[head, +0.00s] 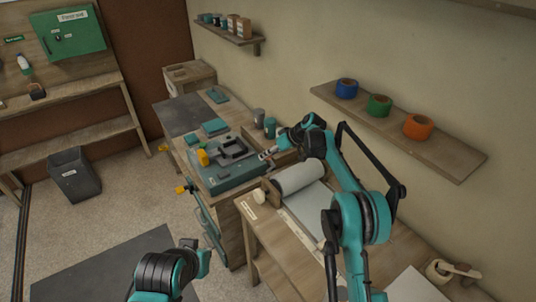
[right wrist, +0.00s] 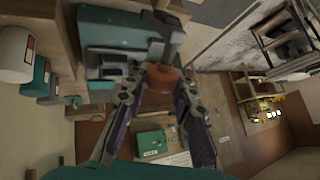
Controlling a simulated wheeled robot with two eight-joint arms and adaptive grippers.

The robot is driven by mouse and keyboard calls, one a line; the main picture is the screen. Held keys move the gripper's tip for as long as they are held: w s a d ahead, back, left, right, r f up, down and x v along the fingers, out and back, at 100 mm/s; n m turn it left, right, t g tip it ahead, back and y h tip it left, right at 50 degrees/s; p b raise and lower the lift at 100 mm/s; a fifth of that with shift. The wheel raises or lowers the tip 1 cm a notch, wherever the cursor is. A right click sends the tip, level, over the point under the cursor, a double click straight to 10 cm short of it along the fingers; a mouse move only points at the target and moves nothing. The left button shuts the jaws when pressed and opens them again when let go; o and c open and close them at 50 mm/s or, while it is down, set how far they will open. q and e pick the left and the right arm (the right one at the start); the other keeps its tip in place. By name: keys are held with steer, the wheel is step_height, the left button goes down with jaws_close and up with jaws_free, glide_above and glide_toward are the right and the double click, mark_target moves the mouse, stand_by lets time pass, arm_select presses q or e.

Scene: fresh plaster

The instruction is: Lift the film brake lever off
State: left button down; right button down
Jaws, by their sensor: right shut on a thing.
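The teal machine (head: 235,172) with dark fittings sits on the wooden bench; it also shows at the top of the right wrist view (right wrist: 108,25). My right gripper (head: 268,154) is at the machine's right side. In the right wrist view, my right gripper's fingers (right wrist: 160,92) close around a reddish-brown knob (right wrist: 162,77) below a grey arm, which I take as the film brake lever. The fingers hide the knob's sides. In the head view the knob is too small to make out.
A white roll (head: 300,178) lies on the bench close by my right forearm. Grey and teal cups (head: 270,127) stand behind the machine. A wall shelf (head: 400,135) with blue, green and orange tape rolls hangs at the right. The floor at left is open around a dark bin (head: 75,175).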

steer(key=shift+w+a, duration=0.1)
steer(key=shift+w, duration=0.05)
stand_by(0.3)
steer(key=c, duration=1.3)
jaws_free()
steer(key=shift+c, duration=0.2)
steer(key=shift+o, duration=0.6)
steer(key=shift+w+f, duration=0.1)
steer(key=v, duration=1.2)
